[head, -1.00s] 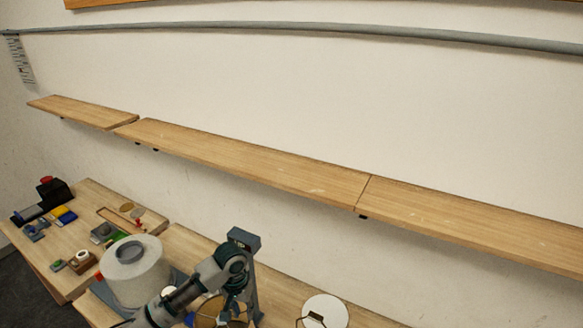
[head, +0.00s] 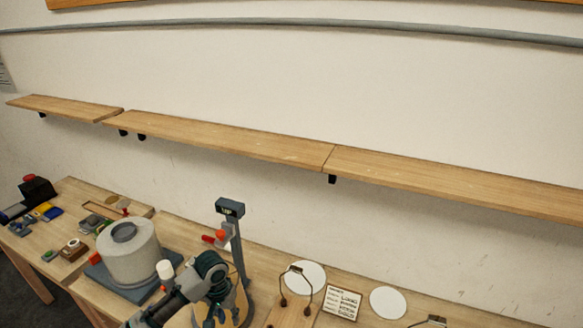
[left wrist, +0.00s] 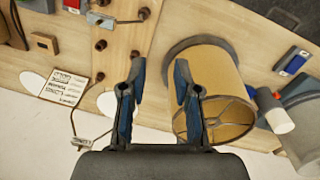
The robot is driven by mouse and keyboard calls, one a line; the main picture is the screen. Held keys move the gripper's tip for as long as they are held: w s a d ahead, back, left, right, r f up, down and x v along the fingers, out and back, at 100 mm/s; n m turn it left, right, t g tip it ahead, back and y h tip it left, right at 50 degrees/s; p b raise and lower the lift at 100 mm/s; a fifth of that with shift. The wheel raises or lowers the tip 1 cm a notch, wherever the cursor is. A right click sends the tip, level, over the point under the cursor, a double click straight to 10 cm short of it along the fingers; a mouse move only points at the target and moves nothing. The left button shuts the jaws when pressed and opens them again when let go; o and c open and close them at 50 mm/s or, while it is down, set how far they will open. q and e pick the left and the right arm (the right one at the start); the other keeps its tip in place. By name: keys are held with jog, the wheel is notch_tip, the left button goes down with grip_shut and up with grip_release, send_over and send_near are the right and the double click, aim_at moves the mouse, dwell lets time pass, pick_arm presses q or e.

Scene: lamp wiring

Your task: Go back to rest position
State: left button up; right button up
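My left gripper (head: 222,308) is at the bottom of the head view, in front of the tan lampshade (head: 182,318), which it partly hides. In the left wrist view the left gripper (left wrist: 157,80) has its two fingers spread apart with nothing between them. The lampshade (left wrist: 222,85) lies just right of the fingers in that view, with its wire frame facing the camera. I cannot tell whether a finger touches it. My right gripper is not in view.
A grey-white cylinder (head: 130,262) stands on a dark base at the left. A dark post (head: 239,250) rises behind my left arm. White discs (head: 388,303), a printed card (head: 343,303) and a wire loop (head: 297,280) are on the table at right. Wooden shelves (head: 220,137) run along the wall.

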pick_arm(q)
jog(key=s+d+f+m+t+h, duration=0.1)
jog(key=s+d+f, duration=0.3)
jog(key=s+f, duration=0.25)
jog(key=s+d+f+m+t+h, duration=0.1)
jog(key=s+d+f+m+h, duration=0.1)
jog(key=s+d+f, duration=0.4)
jog(key=s+a+f+n+t+y, duration=0.2)
jog(key=s+a+f+y, duration=0.3)
jog(key=s+a, duration=0.85)
jog(key=s+f+g+h+b, duration=0.1)
jog(key=s+f+b, duration=0.15)
jog(key=f, duration=2.65)
jog(key=s+a+f+g+b, duration=0.1)
jog(key=s+a+f, duration=0.1)
jog(key=s+f, duration=1.4)
jog(key=shift+s+a+f+g, duration=0.3)
jog(key=shift+s+a, duration=0.05)
jog(key=shift+s, duration=0.5)
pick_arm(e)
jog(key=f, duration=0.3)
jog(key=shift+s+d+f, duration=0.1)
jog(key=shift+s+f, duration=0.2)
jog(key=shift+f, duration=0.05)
